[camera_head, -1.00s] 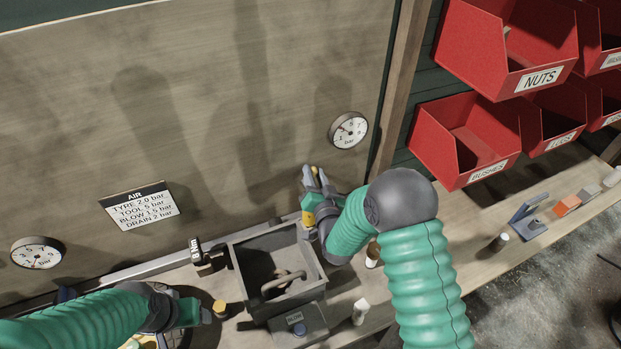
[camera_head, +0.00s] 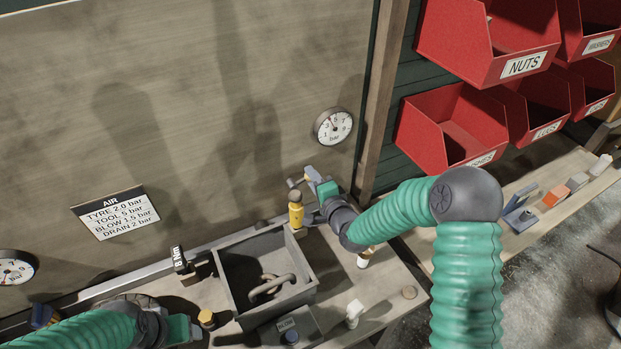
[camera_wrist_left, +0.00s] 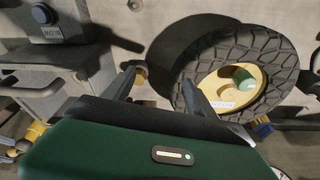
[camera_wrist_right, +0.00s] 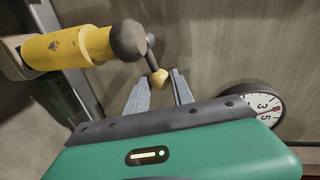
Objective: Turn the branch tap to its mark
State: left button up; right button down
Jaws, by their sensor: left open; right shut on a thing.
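The branch tap has a yellow body (camera_head: 296,216) with a dark round cap, standing by the wall behind the grey bin. In the right wrist view the yellow body (camera_wrist_right: 68,46) lies at upper left, and a thin dark lever with a yellow ball end (camera_wrist_right: 158,78) reaches between my fingertips. My right gripper (camera_head: 308,178) is shut on this lever end; it also shows in the right wrist view (camera_wrist_right: 160,88). I cannot make out the tap's mark. My left gripper (camera_wrist_left: 162,82) is open and empty, near a tyre with a yellow hub (camera_wrist_left: 256,92).
A round gauge (camera_head: 334,127) is on the wall above the tap, and another (camera_head: 14,268) at far left. An AIR placard (camera_head: 115,213) hangs between them. Red bins (camera_head: 490,45) hang at right. A BLOW box (camera_head: 290,328) stands in front.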

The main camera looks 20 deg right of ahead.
notch_tip(320, 180, down, 2)
jog(key=m, duration=0.2)
jog(key=shift+s+m+y, duration=0.1)
jog(key=shift+m+y, duration=0.3)
dwell(0.4)
jog(key=c, duration=1.3)
grip_release()
jog(key=shift+c, duration=0.2)
jog(key=shift+o, duration=1.2)
jog(key=shift+d, duration=0.1)
